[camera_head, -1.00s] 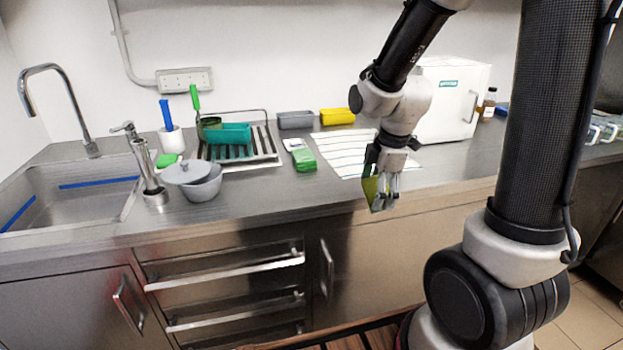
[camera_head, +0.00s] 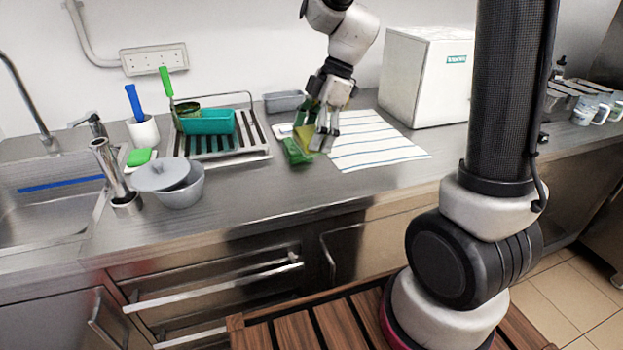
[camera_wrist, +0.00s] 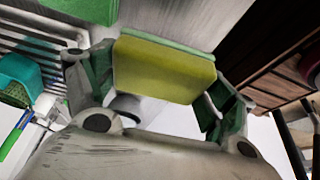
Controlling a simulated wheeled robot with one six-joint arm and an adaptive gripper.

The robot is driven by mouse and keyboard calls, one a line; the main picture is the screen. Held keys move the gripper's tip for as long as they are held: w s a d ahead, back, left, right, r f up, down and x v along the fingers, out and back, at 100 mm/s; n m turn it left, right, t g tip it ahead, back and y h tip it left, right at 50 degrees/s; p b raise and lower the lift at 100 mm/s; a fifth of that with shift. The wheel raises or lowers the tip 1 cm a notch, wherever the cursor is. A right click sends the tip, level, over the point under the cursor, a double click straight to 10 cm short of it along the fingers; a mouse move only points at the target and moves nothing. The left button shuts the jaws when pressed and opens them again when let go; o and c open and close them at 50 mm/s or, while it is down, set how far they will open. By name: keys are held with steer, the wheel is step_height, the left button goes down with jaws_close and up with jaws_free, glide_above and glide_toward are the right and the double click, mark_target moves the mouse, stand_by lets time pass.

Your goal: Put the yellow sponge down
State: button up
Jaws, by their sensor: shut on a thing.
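My gripper (camera_head: 322,145) is shut on the yellow sponge (camera_wrist: 165,70), which has a green layer along one edge. In the wrist view the sponge sits between the two fingers. In the head view the sponge (camera_head: 319,138) is partly hidden by the fingers. It is held at the left edge of the white striped cloth (camera_head: 378,142), right beside a green sponge-like block (camera_head: 295,153) on the steel counter. I cannot tell whether the sponge touches the counter or the block.
A dish rack (camera_head: 262,150) with a teal basket (camera_head: 208,122) stands to the left, a grey lidded pot (camera_head: 180,190) nearer the front. A grey tray (camera_head: 283,101) is behind. A white box appliance (camera_head: 425,80) stands at right. The counter front (camera_head: 270,195) is clear.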

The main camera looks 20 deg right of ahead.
mark_target(307, 182)
step_height(307, 182, down, 10)
steer(key=shift+r, duration=0.15)
stand_by(0.4)
steer(key=o, duration=1.2)
steer(key=v, duration=0.7)
steer(key=shift+r, duration=0.35)
steer(key=s+d+r+m+t+h, duration=0.2)
steer(key=s+d+r+m, duration=0.3)
steer(key=s+m, duration=0.4)
steer(key=s+d+r+m+t+h, duration=0.2)
steer(key=s+d+r+m, duration=0.4)
steer(key=s+m, duration=0.3)
steer(key=shift+s+d+r+m+h, duration=0.25)
steer(key=shift+s+d+m+h, duration=0.05)
steer(key=shift+s+d, duration=0.4)
